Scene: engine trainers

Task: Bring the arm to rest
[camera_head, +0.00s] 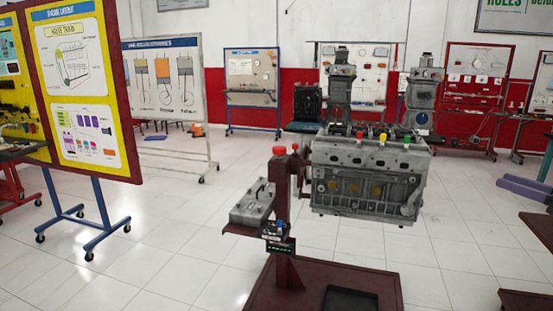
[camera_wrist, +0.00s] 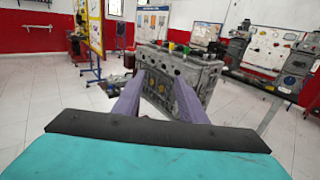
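My gripper (camera_wrist: 159,80) shows in the wrist view as two purple fingers pointing away from the camera, with a clear gap between them. It is open, and nothing is held between the fingers. The grey engine block (camera_wrist: 180,72) stands beyond the fingers, apart from them. In the head view, purple finger parts of my gripper (camera_head: 518,190) show at the right edge, to the right of the engine block (camera_head: 368,178). Most of my arm is outside the head view.
The engine block is on a dark red stand (camera_head: 283,205) with a side shelf holding a grey metal part (camera_head: 253,204). A yellow poster board (camera_head: 85,90) stands at left. Other display boards line the back wall. White tiled floor is clear between the left boards and the stand.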

